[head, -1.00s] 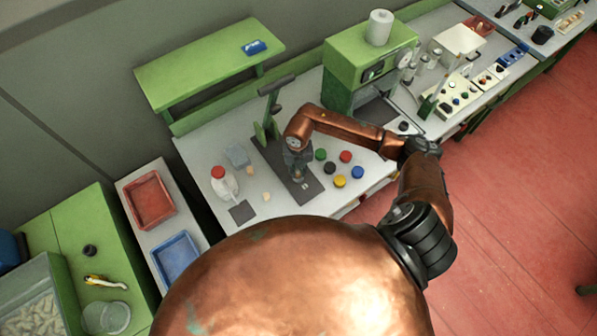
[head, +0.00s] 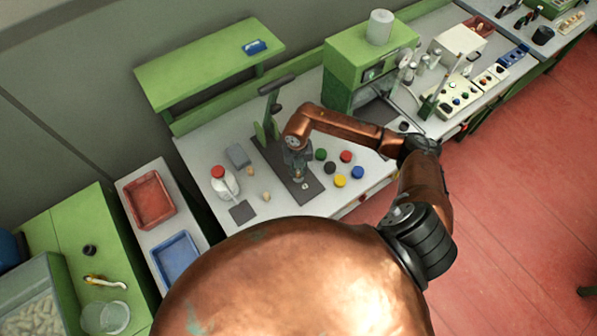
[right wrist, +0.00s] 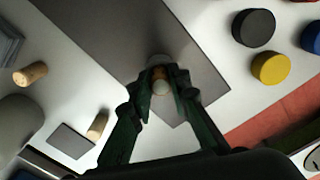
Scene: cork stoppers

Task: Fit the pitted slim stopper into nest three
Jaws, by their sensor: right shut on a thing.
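My right gripper (head: 299,177) is over the dark plate (head: 273,158) at the foot of the green lever press. In the right wrist view the gripper (right wrist: 160,92) is shut on a small cork stopper (right wrist: 160,76) with a pale rounded end. A pale round shape shows just behind the held stopper; I cannot tell whether they touch. I cannot make out pits or nest numbers. Two other tan corks lie on the white bench: one (right wrist: 30,73) beside the grey block, one (right wrist: 97,125) by the small dark square. My left gripper is not in view.
Coloured round caps, including a yellow one (head: 340,181) and a red one (head: 346,156), stand right of the plate. A red-capped bottle (head: 224,184) and a grey block (head: 238,155) stand left. The green lever press (head: 269,108) rises behind my gripper.

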